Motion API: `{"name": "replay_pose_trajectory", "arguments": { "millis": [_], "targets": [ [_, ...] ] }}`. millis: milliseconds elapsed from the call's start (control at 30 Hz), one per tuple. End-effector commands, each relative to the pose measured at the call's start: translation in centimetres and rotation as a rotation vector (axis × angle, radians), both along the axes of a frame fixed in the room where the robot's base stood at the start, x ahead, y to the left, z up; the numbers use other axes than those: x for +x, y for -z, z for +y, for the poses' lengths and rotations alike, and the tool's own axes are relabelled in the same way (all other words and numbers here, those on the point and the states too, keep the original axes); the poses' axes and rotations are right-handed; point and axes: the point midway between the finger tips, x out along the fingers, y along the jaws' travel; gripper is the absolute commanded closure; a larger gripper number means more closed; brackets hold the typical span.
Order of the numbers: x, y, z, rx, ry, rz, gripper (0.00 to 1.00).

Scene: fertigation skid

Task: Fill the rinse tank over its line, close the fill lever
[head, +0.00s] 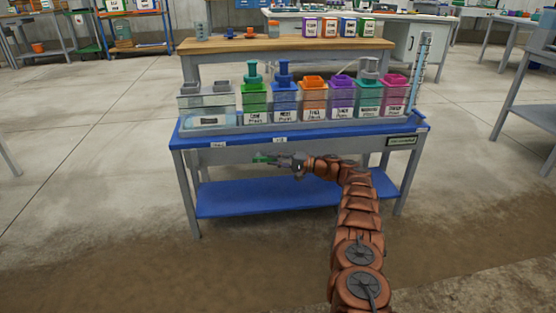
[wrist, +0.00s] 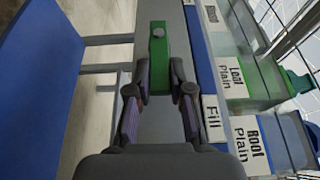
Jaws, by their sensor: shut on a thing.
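The clear rinse tank (head: 207,103) stands at the left end of the bench's blue top, with a pale label on its front. Its water level and line are too small to tell. The green fill lever (wrist: 158,50) sticks out from the bench's front edge, beside the "Fill" label (wrist: 212,118). In the head view the green lever (head: 262,158) shows just left of my gripper (head: 283,161). My gripper is shut on the lever, one finger on each side in the wrist view (wrist: 159,75).
Several coloured, labelled containers (head: 313,103) stand in a row right of the tank. A tall clear gauge (head: 418,72) stands at the right end. A lower blue shelf (head: 270,197) is bare. The floor in front is clear.

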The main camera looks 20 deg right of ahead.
Motion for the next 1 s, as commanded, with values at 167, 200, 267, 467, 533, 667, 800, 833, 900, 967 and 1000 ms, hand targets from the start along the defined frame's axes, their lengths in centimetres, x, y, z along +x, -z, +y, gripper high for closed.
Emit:
{"name": "replay_pose_trajectory", "arguments": {
  "millis": [167, 200, 267, 467, 533, 667, 800, 833, 900, 967, 1000],
  "targets": [
    [0.1, 0.0, 0.5, 0.0, -0.004, 0.001, 1.0],
    [0.1, 0.0, 0.5, 0.0, -0.004, 0.001, 0.78],
    [0.1, 0.0, 0.4, 0.0, -0.004, 0.001, 0.71],
    [0.1, 0.0, 0.1, -0.001, 0.0, 0.001, 0.54],
    [0.1, 0.0, 0.1, -0.001, 0.0, 0.001, 0.54],
    [0.0, 0.0, 0.1, -0.001, 0.0, 0.001, 0.54],
    [-0.1, 0.0, -0.1, -0.001, 0.001, 0.001, 0.54],
    [-0.1, 0.0, -0.2, -0.001, 0.001, 0.001, 0.54],
    [-0.4, 0.0, -0.6, -0.001, 0.001, 0.001, 0.54],
    [-0.6, 0.0, -1.0, -0.001, 0.001, 0.0, 0.54],
    [-0.9, 0.0, -1.3, -0.001, 0.001, 0.0, 0.54]
  ]
}}
